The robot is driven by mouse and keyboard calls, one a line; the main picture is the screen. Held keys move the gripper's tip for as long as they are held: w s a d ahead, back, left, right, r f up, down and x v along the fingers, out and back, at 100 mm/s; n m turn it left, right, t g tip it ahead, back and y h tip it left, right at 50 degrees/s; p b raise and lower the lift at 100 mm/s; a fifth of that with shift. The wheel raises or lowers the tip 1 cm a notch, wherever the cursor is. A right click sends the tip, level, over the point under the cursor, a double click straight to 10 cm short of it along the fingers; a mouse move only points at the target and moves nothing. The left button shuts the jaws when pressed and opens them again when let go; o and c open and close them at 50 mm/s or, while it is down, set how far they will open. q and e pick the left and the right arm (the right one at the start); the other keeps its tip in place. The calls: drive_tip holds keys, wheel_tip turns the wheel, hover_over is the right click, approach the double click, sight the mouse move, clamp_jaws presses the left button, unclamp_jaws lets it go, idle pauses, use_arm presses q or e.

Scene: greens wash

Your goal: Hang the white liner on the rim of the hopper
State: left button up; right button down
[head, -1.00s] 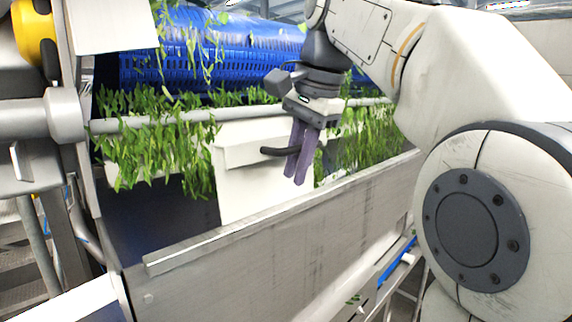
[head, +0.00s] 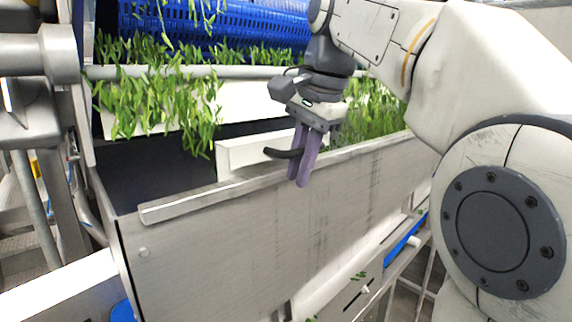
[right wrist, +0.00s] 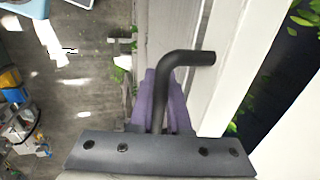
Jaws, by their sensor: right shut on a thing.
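The hopper (head: 250,235) is a grey metal bin with a straight front rim (head: 190,204). The white liner (head: 262,150) stands just behind that rim, its top part showing above it and its lower part hidden by the front wall. It also shows in the right wrist view (right wrist: 243,75), along the rim. My right gripper (head: 303,183) is shut on the liner's dark bent handle (head: 283,153), with its purple fingers pointing down by the rim. I cannot tell whether the liner's lip touches the rim. My left gripper is out of view.
A blue perforated drum (head: 215,30) stands behind the hopper. Leafy greens (head: 155,95) hang over a white horizontal bar (head: 140,71) at the back. The dark hopper interior left of the liner looks open. A blue strip (head: 405,240) lies below at right.

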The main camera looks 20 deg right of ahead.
drive_tip(key=shift+f+b, duration=1.8)
drive_tip(key=shift+f, duration=0.75)
drive_tip(key=c, duration=0.8)
unclamp_jaws()
drive_tip(key=p+v, duration=0.2)
drive_tip(key=v, duration=0.8)
drive_tip(key=shift+r, duration=0.2)
